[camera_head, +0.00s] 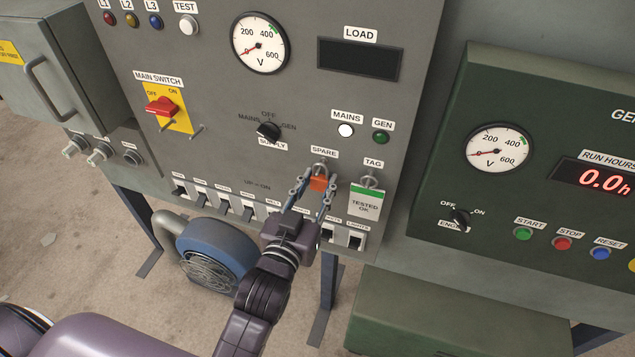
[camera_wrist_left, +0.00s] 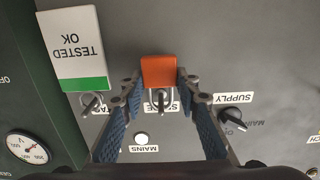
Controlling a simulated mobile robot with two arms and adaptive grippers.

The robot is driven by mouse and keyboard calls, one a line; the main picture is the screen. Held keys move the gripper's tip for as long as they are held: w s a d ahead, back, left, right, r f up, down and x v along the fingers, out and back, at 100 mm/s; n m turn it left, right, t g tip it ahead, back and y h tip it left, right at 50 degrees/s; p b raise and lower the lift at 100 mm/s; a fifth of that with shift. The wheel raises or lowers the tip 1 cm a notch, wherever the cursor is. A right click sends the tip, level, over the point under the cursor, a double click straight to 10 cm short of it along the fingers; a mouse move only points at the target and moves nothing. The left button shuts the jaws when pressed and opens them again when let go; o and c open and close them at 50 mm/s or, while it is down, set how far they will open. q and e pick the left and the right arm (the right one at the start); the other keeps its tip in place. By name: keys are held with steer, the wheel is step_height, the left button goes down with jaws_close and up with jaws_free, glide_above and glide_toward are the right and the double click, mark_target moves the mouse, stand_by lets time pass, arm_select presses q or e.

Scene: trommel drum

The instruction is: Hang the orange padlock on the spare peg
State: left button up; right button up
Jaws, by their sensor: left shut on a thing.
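The orange padlock (camera_head: 318,183) is between the fingertips of my left gripper (camera_head: 316,187), in front of the grey panel. In the left wrist view, which looks upside down, the padlock (camera_wrist_left: 158,71) shows between the two fingers of the left gripper (camera_wrist_left: 160,88). Its metal shackle (camera_head: 320,168) is at the spare peg, just below the SPARE label (camera_head: 324,152). The shackle overlaps the peg (camera_wrist_left: 162,104) in the wrist view; I cannot tell whether it is around the peg or only in front. My right gripper is out of view.
Right of the padlock, a white and green TESTED OK tag (camera_head: 365,204) hangs on the TAG peg (camera_head: 371,181). The SUPPLY knob (camera_head: 268,131) is up and left. A row of switches (camera_head: 225,206) runs below. A green generator panel (camera_head: 482,200) stands at the right.

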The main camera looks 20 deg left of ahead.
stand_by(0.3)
arm_select(q)
steer(key=o, duration=1.3)
steer(key=s, duration=1.2)
steer(key=shift+a+r, duration=0.2)
steer(key=shift+r, duration=0.1)
